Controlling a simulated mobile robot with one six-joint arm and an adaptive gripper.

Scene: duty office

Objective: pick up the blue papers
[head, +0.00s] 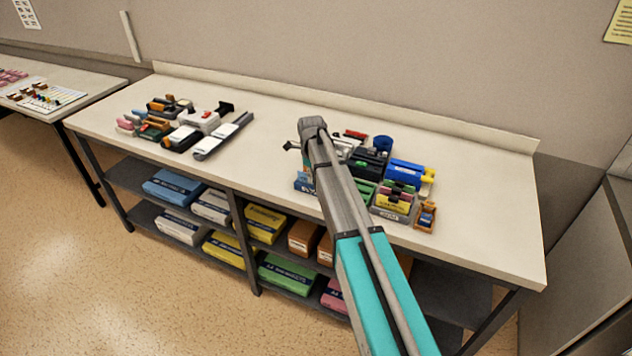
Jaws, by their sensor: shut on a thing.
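A blue paper pack (172,187) with a dark label lies on the upper shelf under the long table, at the left end. A second blue item (305,182) with pale lettering shows on the tabletop just left of my arm; my arm partly covers it, and I cannot tell if it is a paper pack. My arm reaches from the lower right up over the table, its far joint above the right-hand group of items.
Staplers and similar office tools (180,122) crowd the table's left part. Blue, green and yellow items (398,190) stand right of my arm. Yellow (265,222), green (289,273) and other packs fill the shelves. The tabletop's right end (490,215) is clear. A wall backs the table.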

